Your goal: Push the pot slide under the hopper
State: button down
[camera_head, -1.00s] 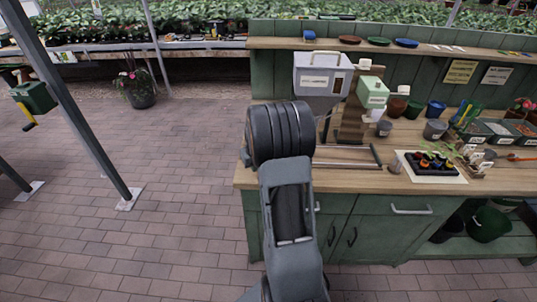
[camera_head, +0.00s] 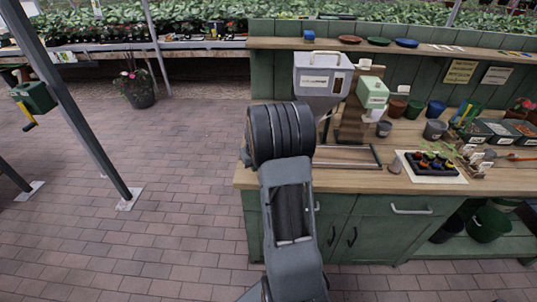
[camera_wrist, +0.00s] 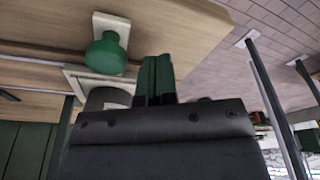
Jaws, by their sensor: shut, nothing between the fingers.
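The grey hopper (camera_head: 320,82) stands at the back of the wooden bench in the head view, with a label on its front. Rails (camera_head: 345,164) run along the bench top in front of it. In the wrist view, a green knob (camera_wrist: 105,55) sits on a pale plate, and a grey rounded part, perhaps the pot, shows beside it. I take the knob and plate for the pot slide. My gripper (camera_wrist: 157,64) shows as two green fingers together, empty, just right of the knob and apart from it in the picture. My arm hides it in the head view.
A black seedling tray (camera_head: 436,168), a scoop (camera_head: 395,165) and small pots stand right of the rails. A pale green box (camera_head: 373,92) is beside the hopper. A metal post (camera_head: 75,105) rises at left.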

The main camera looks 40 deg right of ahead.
jog(key=shift+d, duration=0.1)
jog(key=s+d+b, duration=0.2)
jog(key=s+d, duration=1)
jog(key=d, duration=0.1)
jog(key=shift+s, duration=0.25)
jog(key=r+p, duration=0.1)
jog(key=a+r+p, duration=0.1)
jog(key=r, duration=0.1)
jog(key=w+r+p, duration=0.1)
jog(key=r, duration=0.1)
jog(key=shift+w+a, duration=0.1)
jog(key=shift+a, duration=0.05)
dwell(0.4)
dwell(0.5)
jog(key=s+a+r+n, duration=0.1)
jog(key=s+a+r, duration=0.1)
jog(key=a, duration=0.9)
jog(key=s+a+r+n+t, duration=0.1)
jog(key=a+r, duration=0.3)
jog(key=a, duration=0.8)
jog(key=s+a+r, duration=0.3)
jog(key=a+r, duration=0.1)
jog(key=a, duration=0.8)
jog(key=shift+n+t+y, duration=0.3)
jog(key=shift+n, duration=0.1)
